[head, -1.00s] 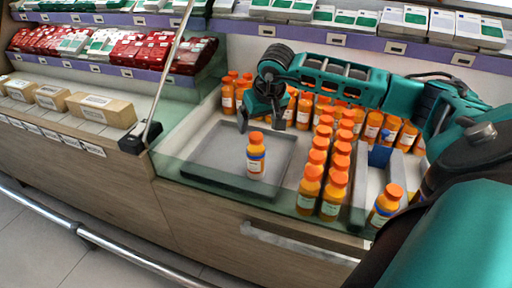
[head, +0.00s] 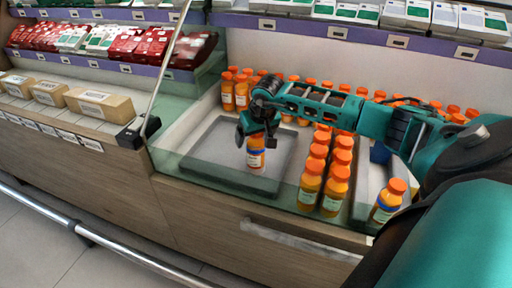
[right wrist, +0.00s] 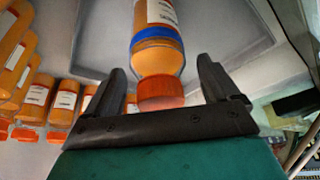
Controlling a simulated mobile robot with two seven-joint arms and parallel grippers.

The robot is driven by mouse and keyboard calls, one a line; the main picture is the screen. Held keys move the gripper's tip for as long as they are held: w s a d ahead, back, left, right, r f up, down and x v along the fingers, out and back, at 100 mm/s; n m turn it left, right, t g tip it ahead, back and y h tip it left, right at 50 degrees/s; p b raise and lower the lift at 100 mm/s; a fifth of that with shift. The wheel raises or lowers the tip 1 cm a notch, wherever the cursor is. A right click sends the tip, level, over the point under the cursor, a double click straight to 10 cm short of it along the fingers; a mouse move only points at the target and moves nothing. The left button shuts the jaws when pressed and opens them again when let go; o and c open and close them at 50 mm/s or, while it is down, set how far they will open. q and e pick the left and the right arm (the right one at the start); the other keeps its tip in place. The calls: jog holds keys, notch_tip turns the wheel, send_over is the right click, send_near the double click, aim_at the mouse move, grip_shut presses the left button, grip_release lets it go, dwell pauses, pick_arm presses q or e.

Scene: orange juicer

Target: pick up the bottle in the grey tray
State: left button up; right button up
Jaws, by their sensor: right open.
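The bottle (head: 256,158), orange with an orange cap and a white and blue label, stands upright in the grey tray (head: 212,158). Its upper part is partly hidden by my right gripper (head: 257,138) in the head view. In the right wrist view the bottle (right wrist: 158,55) has its cap between the two open fingers of my right gripper (right wrist: 160,85), with a gap on each side. The tray also shows behind it (right wrist: 100,40). My left gripper is not in view.
Several similar orange bottles (head: 320,165) stand in rows right of the tray, with more along the back wall. A glass panel (head: 220,188) edges the counter front. A shelf (head: 350,32) with boxes runs above the back.

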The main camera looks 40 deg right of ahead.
jog(key=shift+c, duration=0.4)
jog(key=shift+r, duration=0.1)
grip_shut()
